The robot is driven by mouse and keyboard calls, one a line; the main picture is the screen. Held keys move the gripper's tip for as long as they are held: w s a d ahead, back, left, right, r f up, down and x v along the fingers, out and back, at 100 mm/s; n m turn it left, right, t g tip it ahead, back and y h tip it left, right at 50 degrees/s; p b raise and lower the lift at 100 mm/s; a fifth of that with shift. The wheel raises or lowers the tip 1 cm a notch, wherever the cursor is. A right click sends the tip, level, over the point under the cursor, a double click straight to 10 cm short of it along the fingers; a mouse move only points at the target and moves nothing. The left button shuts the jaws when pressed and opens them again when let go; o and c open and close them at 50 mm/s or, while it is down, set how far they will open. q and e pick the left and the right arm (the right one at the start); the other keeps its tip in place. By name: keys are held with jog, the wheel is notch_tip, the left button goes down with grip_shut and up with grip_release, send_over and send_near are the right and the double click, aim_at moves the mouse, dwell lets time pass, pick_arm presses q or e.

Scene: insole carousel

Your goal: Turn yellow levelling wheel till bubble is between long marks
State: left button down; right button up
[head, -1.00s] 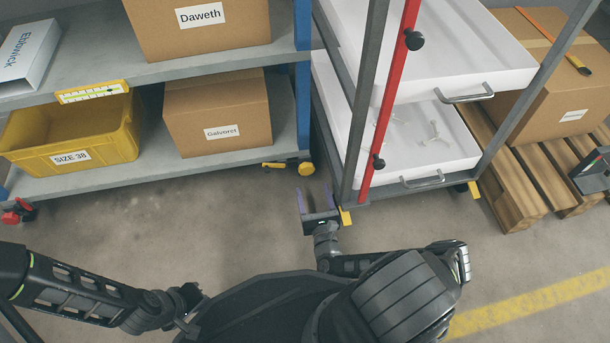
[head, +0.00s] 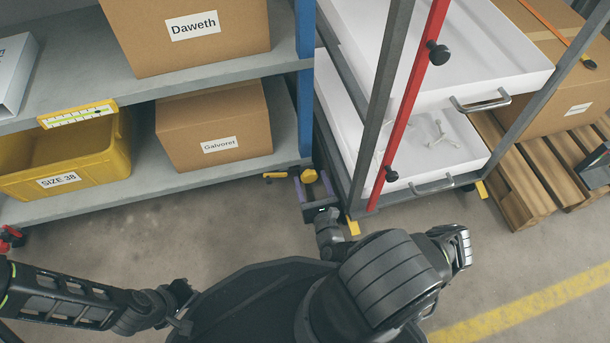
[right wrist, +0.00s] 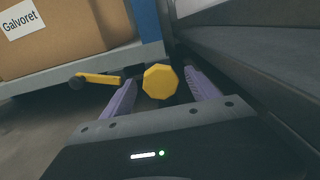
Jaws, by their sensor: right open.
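The yellow levelling wheel (head: 309,176) is a faceted knob at the bottom right corner of the grey shelf rack. My right gripper (head: 314,183) is open, with its purple fingers reaching toward the rack foot. In the right wrist view the wheel (right wrist: 160,82) shows between the two fingers, with a visible gap on each side. The yellow spirit level (head: 77,114) is on the middle shelf's front edge. Its vial shows marks, but the bubble is too small to place. My left arm ends at lower left; its gripper (head: 182,308) is dark and unclear.
A yellow lever with a black end (right wrist: 95,79) sticks out left of the wheel. The white-tray trolley (head: 440,186) stands close on the right, with a red bar (head: 408,105). Boxes and a yellow bin (head: 60,165) fill the rack.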

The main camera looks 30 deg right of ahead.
jog(key=shift+c, duration=0.3)
jog(key=c, duration=1.3)
jog(key=shift+n, duration=0.4)
jog(key=n, duration=0.5)
jog(key=shift+a, duration=0.15)
jog(key=n, duration=0.6)
jog(key=shift+f+n, duration=0.15)
jog(key=shift+n, duration=0.15)
jog(key=n, duration=0.6)
jog(key=shift+a+f, duration=0.1)
jog(key=shift+f, duration=0.05)
jog(key=n+p, duration=0.1)
jog(key=n, duration=0.5)
jog(key=shift+f, duration=0.15)
jog(key=shift+n, duration=0.3)
